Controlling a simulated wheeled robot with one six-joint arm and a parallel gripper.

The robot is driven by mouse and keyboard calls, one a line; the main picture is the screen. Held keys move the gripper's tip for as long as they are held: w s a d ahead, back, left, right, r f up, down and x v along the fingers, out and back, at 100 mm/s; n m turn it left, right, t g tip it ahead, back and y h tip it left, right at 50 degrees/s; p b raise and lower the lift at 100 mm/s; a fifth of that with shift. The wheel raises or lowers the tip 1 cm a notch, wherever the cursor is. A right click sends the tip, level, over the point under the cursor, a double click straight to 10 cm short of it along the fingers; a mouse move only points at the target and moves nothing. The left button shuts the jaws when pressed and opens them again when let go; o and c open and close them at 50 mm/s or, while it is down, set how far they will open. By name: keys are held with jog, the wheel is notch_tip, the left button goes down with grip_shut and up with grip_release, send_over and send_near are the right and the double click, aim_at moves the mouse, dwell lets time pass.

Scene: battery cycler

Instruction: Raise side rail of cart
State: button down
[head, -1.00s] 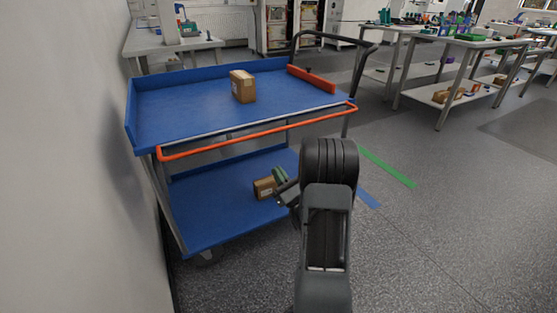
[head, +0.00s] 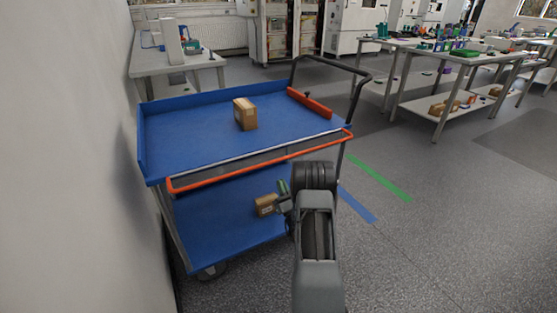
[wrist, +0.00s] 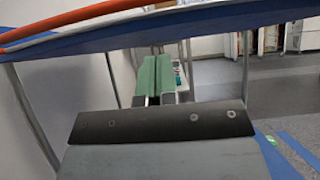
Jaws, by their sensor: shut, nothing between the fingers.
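The blue cart (head: 190,130) has an upper deck and a lower shelf. Its orange side rail (head: 260,160) runs along the near long edge of the upper deck. The rail sits outside and below the deck's pale edge, with a dark gap between, so it looks lowered. My gripper (head: 283,187) is below the rail, at the height between the deck and the lower shelf, apart from the rail. Its green fingers are together and empty in the wrist view (wrist: 155,77). There the orange rail (wrist: 70,18) crosses the upper left, above the fingers.
A cardboard box (head: 245,114) stands on the upper deck, and another box (head: 266,205) is on the lower shelf near my gripper. A wall (head: 70,160) is close on the left. The cart's dark handle (head: 357,95) is at the right. Open floor (head: 430,240) lies right.

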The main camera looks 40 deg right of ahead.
jog(key=shift+w+d+r+p, duration=0.1)
jog(key=shift+w+r+p, duration=0.3)
jog(key=shift+r+p, duration=0.35)
jog(key=shift+w+r+p, duration=0.4)
jog(key=shift+r+p, duration=0.1)
jog(key=shift+r, duration=0.5)
jog(key=shift+w+d+r+p, duration=0.1)
jog(key=shift+w+r+p, duration=0.3)
jog(key=shift+r+p, duration=0.35)
jog(key=shift+r, duration=0.1)
